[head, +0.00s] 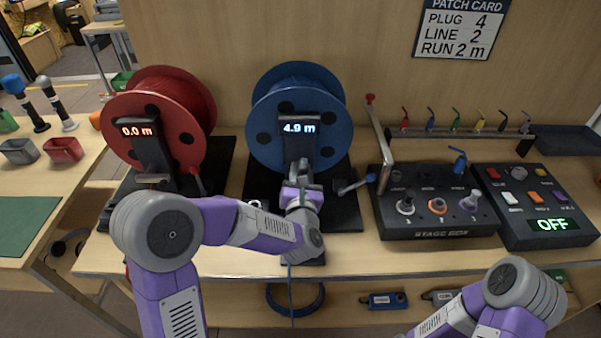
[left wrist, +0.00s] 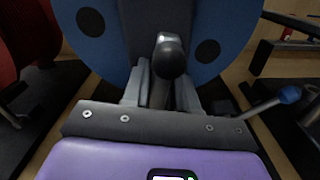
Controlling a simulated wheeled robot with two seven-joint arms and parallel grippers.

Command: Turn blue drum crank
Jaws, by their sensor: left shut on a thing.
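The blue drum (head: 333,90) stands upright on a black base, and its display (head: 299,128) reads 4.9 m. My left gripper (head: 298,172) is in front of the drum's dark post, below the display. In the left wrist view, the gripper fingers (left wrist: 162,88) are shut around a handle with a dark rounded knob (left wrist: 170,58), which looks like the crank. The knob stands out above the fingers; the rest of the handle is hidden. A lever with a blue knob (head: 370,178) sticks out to the right, clear of the gripper. My right gripper is out of view.
The red drum (head: 195,88), reading 0.0 m, stands to the left. The stage box (head: 435,233) and a switch panel reading OFF (head: 555,225) stand to the right. A patch card (head: 458,30) hangs on the wall. A thin cable (head: 291,295) hangs over the table's front.

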